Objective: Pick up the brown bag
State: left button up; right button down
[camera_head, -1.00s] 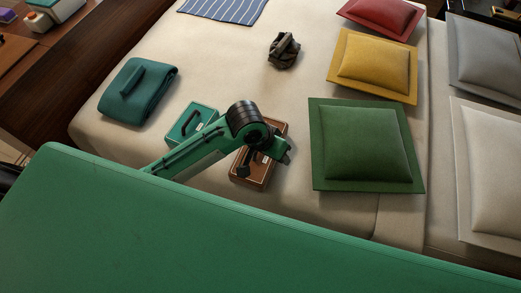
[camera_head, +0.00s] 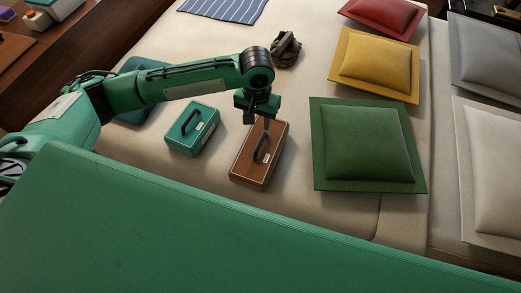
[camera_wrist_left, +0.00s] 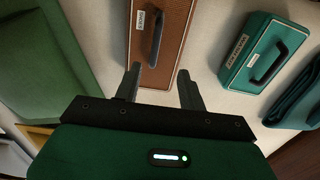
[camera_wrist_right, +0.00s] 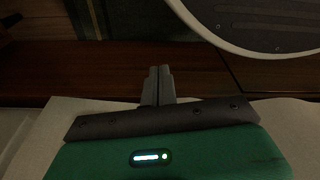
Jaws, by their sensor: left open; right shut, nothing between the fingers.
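The brown bag (camera_head: 259,165) is a flat brown case with a dark handle and a small white label, lying on the bed. My left gripper (camera_head: 259,120) is open and empty above the bag's far end in the head view. In the left wrist view the brown bag (camera_wrist_left: 172,22) lies beyond the two spread fingers (camera_wrist_left: 160,76), its dark handle off the near fingertips. I see no contact between fingers and handle. My right gripper (camera_wrist_right: 160,72) is shut and empty in the right wrist view, away from the bag; it is not in the head view.
A teal case (camera_head: 192,129) lies close to the left of the brown bag. A green cushion (camera_head: 368,145) lies to its right, with yellow (camera_head: 374,65) and red (camera_head: 382,17) cushions behind. A dark crumpled item (camera_head: 287,50) lies farther back. My left arm partly hides a folded teal item (camera_head: 134,116).

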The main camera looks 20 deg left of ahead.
aim_at(261, 141)
pick_arm(q)
notch_tip(261, 141, down, 6)
jog(key=shift+f, duration=0.2)
jog(key=f, duration=0.2)
jog(key=d+f, duration=0.1)
jog(key=f, duration=0.1)
jog(key=shift+w+f+b, duration=0.1)
jog(key=shift+f+b, duration=0.05)
jog(key=shift+b, duration=0.2)
jog(key=shift+f, duration=0.45)
jog(key=shift+c, duration=1.3)
grip_shut()
pick_arm(e)
jog(key=shift+w+a+r, duration=0.15)
jog(key=shift+w+r, duration=0.05)
jog(key=shift+r, duration=0.4)
jog(key=shift+w+a+r, duration=0.1)
jog(key=shift+w+r, duration=0.1)
jog(key=shift+r, duration=0.35)
jog(key=shift+w, duration=0.2)
jog(key=shift+w+r, duration=0.15)
jog(key=shift+w, duration=0.25)
